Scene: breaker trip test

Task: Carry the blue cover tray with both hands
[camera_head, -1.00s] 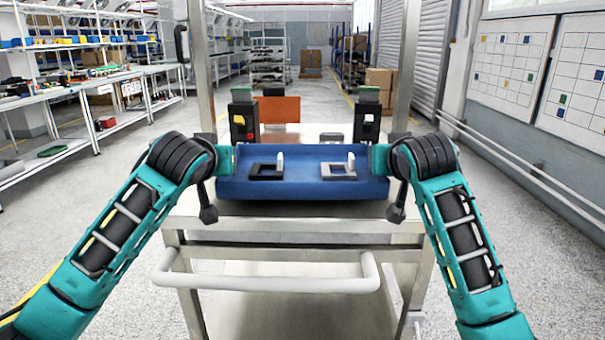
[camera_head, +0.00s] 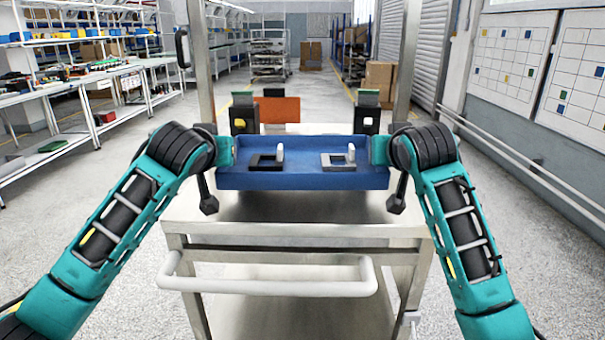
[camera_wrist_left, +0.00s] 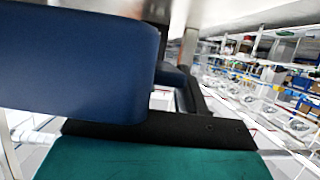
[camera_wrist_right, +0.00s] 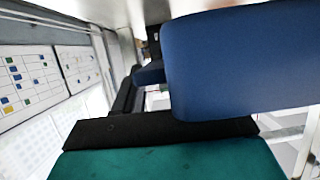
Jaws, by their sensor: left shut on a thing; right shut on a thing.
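The blue cover tray (camera_head: 303,180) is level, held just above the metal cart's top. Inside it are a black square frame (camera_head: 265,161) on the left and a grey square frame (camera_head: 338,160) on the right, each with a small white upright piece. My left gripper (camera_head: 225,152) is shut on the tray's left end, my right gripper (camera_head: 380,151) on its right end. The left wrist view shows the tray's blue wall (camera_wrist_left: 80,60) against a dark finger; the right wrist view shows the wall (camera_wrist_right: 235,60) likewise. The fingertips are mostly hidden.
The metal cart (camera_head: 300,208) has a white handle bar (camera_head: 270,288) in front and tall posts at both sides. Behind the tray stand two dark devices (camera_head: 243,118) (camera_head: 366,115) and an orange panel (camera_head: 280,109). The cart top in front of the tray is clear.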

